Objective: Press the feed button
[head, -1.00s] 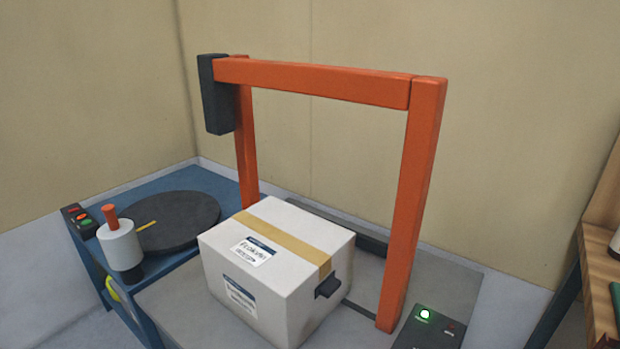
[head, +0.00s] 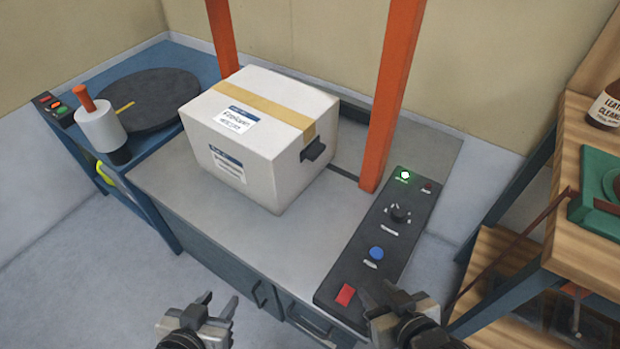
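A dark control panel (head: 362,278) lies along the right side of the grey machine table. The labels are too small to read, so I cannot tell which button is marked feed. My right gripper (head: 378,292) is open and empty, near the panel's front end, just right of the red button in the picture. My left gripper (head: 219,298) is open and empty in front of the table.
A taped white box (head: 262,135) stands on the table by the orange frame (head: 393,90). A black turntable (head: 150,102) and a white roll (head: 101,126) are at left. A wooden shelf unit (head: 566,190) stands at right. The table's front left is clear.

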